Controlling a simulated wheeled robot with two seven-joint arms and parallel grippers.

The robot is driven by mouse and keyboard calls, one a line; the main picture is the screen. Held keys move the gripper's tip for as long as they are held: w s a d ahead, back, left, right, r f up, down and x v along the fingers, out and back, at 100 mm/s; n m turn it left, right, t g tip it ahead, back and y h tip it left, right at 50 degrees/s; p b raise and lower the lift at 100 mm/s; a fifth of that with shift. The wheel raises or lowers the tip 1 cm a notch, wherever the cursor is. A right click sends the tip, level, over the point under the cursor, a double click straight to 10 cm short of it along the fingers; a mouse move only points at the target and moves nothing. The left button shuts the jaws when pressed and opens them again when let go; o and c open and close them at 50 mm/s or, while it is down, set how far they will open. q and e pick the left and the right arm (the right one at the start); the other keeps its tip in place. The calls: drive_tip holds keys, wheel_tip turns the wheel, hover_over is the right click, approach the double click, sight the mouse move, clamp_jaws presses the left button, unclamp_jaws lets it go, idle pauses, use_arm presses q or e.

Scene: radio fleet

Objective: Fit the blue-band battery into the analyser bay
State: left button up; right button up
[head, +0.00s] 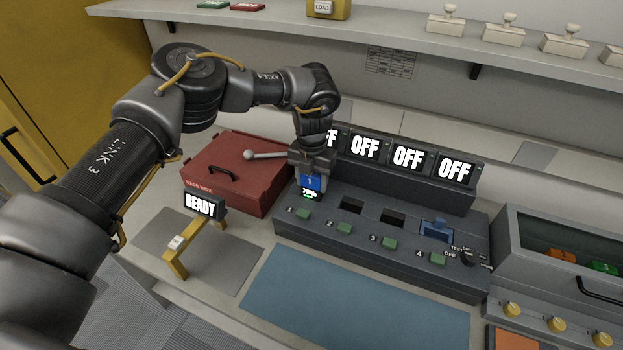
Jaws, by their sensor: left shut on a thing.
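My left gripper (312,160) points down and is shut on the blue-band battery (311,183), which has a blue label marked 1 and a small lit percentage readout. The battery is upright at the left end of the dark grey analyser (330,243), at bay 1. It hides that bay, so I cannot tell how far it is in. Bay 2 (352,205) and bay 3 (394,218) are dark open slots. Bay 4 holds a blue piece (436,229). Three displays (407,157) read OFF, and a fourth is partly hidden by my gripper. My right gripper is not in view.
A red box (226,160) stands left of the analyser. A READY sign (200,204) on a yellow stand is in front of it. A blue mat (350,305) lies clear in front. A grey case (560,245) stands at right. A shelf (400,37) runs overhead.

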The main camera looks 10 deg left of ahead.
use_arm(q)
drive_tip(key=shift+f+b, duration=0.45)
drive_tip(key=shift+f, duration=0.35)
drive_tip(key=o, duration=1.1)
drive_tip(key=shift+r, duration=0.1)
wheel_tip(320, 180, up, 11)
drive_tip(key=shift+f+b, duration=0.15)
drive_tip(key=shift+b, duration=0.95)
